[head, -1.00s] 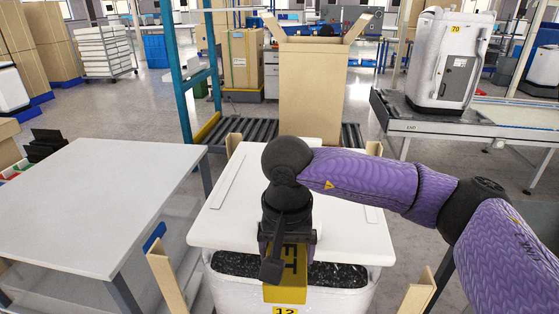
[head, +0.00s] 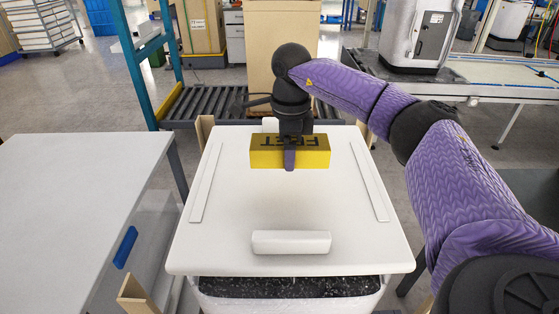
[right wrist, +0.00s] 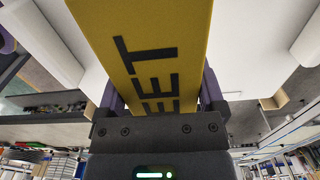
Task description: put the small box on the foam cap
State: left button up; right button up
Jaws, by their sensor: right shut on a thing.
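The small box (head: 318,153) is yellow with dark lettering and lies crosswise in the head view. My right gripper (head: 290,158) is shut on it from above, with a purple finger on its near side. The box also fills the middle of the right wrist view (right wrist: 150,50), between the fingers (right wrist: 160,95). The foam cap (head: 225,245) is a white slab on top of a white bin. The box is over its back half; I cannot tell whether it touches the surface. My left gripper is out of view.
The cap has raised strips at left (head: 207,180) and right (head: 369,180), and a raised block (head: 291,242) at the front. A white table (head: 70,220) stands to the left. A large cardboard box (head: 283,45) and a roller conveyor (head: 190,103) are behind.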

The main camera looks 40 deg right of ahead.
aim_at(288, 186)
notch_tip(288, 186, down, 7)
jog(key=shift+s+b, duration=0.1)
jog(key=shift+b, duration=0.7)
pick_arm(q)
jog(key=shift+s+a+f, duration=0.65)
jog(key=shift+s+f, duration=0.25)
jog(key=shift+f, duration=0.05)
pick_arm(e)
jog(key=shift+f, duration=0.1)
jog(key=o, duration=1.1)
jog(key=shift+r, duration=0.25)
notch_tip(288, 186, up, 12)
jog(key=p, duration=0.3)
jog(key=shift+f+p, duration=0.25)
jog(key=shift+p, duration=0.05)
jog(key=shift+r, duration=0.2)
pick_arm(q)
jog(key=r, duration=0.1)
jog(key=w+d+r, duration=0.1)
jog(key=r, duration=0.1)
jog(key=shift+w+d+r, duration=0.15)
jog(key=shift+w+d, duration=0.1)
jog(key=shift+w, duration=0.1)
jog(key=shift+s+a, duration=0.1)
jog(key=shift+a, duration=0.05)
pick_arm(e)
jog(key=shift+f, duration=0.1)
